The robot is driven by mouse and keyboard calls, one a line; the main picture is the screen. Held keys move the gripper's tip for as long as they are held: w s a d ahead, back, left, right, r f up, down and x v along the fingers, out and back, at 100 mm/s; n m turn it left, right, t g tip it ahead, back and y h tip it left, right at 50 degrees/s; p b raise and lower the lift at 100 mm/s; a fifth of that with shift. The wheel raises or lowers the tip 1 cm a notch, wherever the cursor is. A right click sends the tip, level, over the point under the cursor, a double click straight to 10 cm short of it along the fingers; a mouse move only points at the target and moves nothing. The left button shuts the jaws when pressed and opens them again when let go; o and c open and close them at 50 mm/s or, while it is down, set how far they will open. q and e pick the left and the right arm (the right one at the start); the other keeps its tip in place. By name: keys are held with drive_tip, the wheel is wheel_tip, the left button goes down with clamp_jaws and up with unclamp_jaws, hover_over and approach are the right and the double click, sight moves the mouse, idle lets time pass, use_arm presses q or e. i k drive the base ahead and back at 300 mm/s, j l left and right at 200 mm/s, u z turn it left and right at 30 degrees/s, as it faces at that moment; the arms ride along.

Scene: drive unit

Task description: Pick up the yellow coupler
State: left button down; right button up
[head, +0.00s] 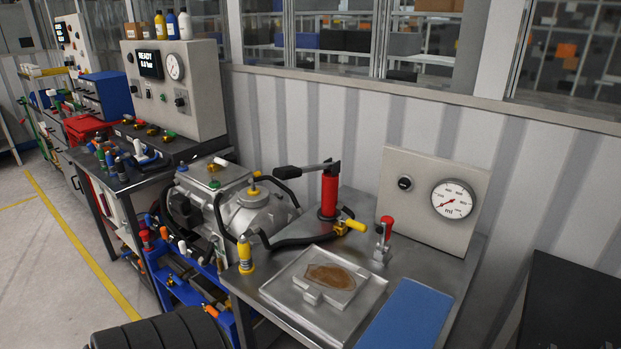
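A yellow coupler (352,225) lies on the steel bench, at the right of the base of the red hand pump (329,191). It appears to be at the end of a dark hose, but I cannot tell for sure how they join. Other yellow parts show: a yellow fitting (254,190) on top of the grey drive unit (246,207), and an upright yellow bottle-like piece (245,256) at the bench's left edge. Neither of my grippers is in view.
A metal tray (285,291) with a brown-stained block sits at the front. A red-handled clamp (384,238) stands right of the coupler. A gauge panel (432,198) is behind, a blue mat (407,316) at front right. A dark hose (290,241) crosses the bench.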

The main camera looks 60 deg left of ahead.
sight(246, 257)
drive_tip(key=k+j+u, duration=0.1)
drive_tip(key=u, duration=1.95)
